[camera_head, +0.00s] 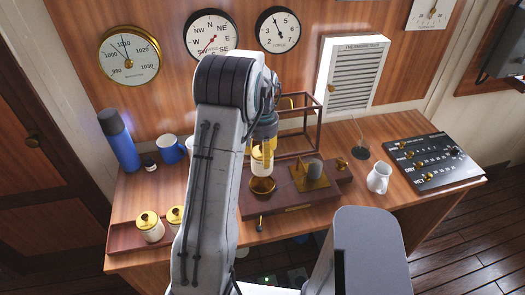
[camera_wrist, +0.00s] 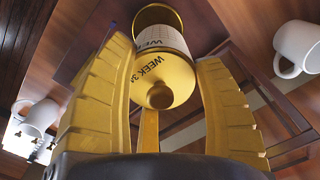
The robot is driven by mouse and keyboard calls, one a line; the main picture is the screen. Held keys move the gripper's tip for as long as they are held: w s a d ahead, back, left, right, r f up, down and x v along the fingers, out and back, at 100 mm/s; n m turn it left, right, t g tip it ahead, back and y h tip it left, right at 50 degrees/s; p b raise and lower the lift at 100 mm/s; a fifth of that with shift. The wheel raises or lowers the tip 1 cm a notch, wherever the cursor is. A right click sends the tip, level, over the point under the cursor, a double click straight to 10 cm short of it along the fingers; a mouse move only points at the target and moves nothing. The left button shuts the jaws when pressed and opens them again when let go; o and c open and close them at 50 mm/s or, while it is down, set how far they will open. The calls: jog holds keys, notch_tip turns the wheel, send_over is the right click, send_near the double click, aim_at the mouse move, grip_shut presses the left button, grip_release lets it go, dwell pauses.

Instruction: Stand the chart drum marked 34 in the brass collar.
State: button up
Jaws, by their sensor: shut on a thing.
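The chart drum (camera_wrist: 166,72) has brass ends and a pale paper band, and "WEEK 34" is readable on it in the wrist view. My gripper (camera_wrist: 164,50) is shut on it, with one yellow ribbed finger on each side. In the head view my gripper (camera_head: 262,143) points down and the drum (camera_head: 257,163) hangs below it, partly hidden by my arm. The brass collar (camera_head: 262,187) is on the brown instrument base, just below the drum. I cannot tell whether the drum touches the collar.
The brown base (camera_head: 290,210) also carries a brass plate (camera_head: 312,178) with a grey rounded part. An open-framed case (camera_head: 318,110) stands behind. Two brass-lidded drums (camera_head: 150,228) (camera_head: 175,217) sit in a tray at left.

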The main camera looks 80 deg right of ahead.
aim_at(262, 170)
jog(key=shift+a+f, duration=0.15)
jog(key=shift+a, duration=0.25)
jog(key=shift+f+b, duration=2.1)
jog(key=shift+f, duration=0.65)
jog(key=shift+f+b, duration=0.55)
jog(key=shift+b, duration=0.05)
jog(key=o, duration=1)
jog(key=shift+c, duration=0.2)
jog(key=shift+r+p, duration=2.85)
jog(key=shift+r, duration=2.65)
jog(key=shift+d, duration=0.1)
